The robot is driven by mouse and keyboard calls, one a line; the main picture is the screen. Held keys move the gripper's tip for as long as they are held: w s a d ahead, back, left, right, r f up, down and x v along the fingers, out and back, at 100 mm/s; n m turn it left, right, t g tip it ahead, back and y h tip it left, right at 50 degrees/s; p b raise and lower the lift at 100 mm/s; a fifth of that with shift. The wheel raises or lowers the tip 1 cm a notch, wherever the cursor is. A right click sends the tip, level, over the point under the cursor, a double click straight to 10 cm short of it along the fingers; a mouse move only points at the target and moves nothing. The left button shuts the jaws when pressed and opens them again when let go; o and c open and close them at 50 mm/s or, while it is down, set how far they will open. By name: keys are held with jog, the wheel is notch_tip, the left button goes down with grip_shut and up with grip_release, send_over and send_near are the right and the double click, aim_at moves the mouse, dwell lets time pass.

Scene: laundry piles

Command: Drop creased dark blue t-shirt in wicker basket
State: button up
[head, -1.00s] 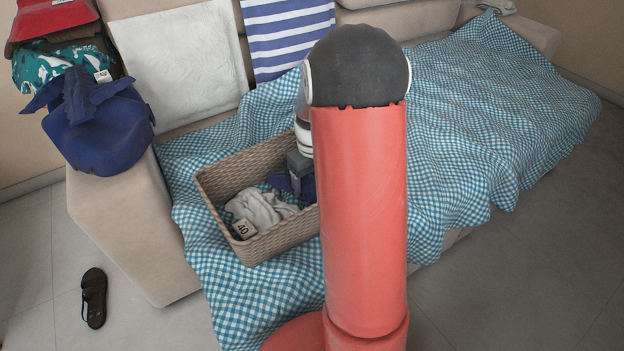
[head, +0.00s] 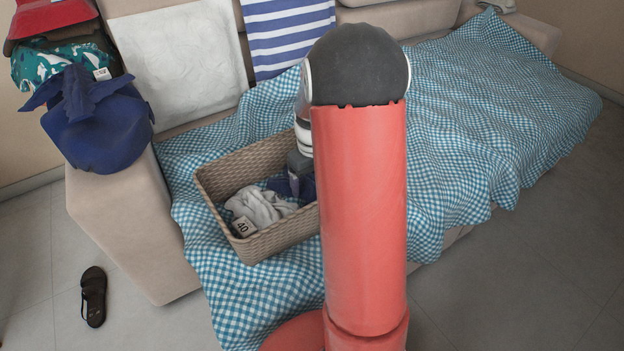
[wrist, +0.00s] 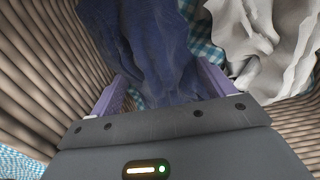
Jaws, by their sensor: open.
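The wicker basket (head: 212,178) stands on the checked blanket on the sofa. A dark blue crumpled garment (head: 306,187) lies inside it at the right, partly hidden behind my arm. In the wrist view the dark blue t-shirt (wrist: 160,45) lies between my spread fingers. My gripper (wrist: 165,90) is open and down inside the basket, with the basket's ribbed wall close on the left. In the head view my gripper (head: 300,180) is mostly hidden by my arm.
A grey-white cloth (head: 260,205) with a tag marked 40 lies in the basket beside the dark blue one. Another blue garment (head: 98,130) sits on the sofa arm below a clothes pile. A dark sandal (head: 93,297) lies on the floor.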

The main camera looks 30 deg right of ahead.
aim_at(312, 178)
notch_tip(312, 178, up, 12)
jog(key=s+a+r+t, duration=0.2)
jog(key=s+a+r, duration=0.6)
jog(key=a, duration=0.1)
jog(key=s+a+t, duration=0.1)
jog(key=s+a, duration=0.2)
jog(key=s, duration=0.3)
jog(key=s+a+m+t, duration=0.1)
jog(key=s+a+t, duration=0.1)
jog(key=s+a, duration=0.2)
jog(key=shift+s+f+t, duration=0.2)
jog(key=shift+s+t, duration=0.1)
jog(key=shift+s, duration=0.8)
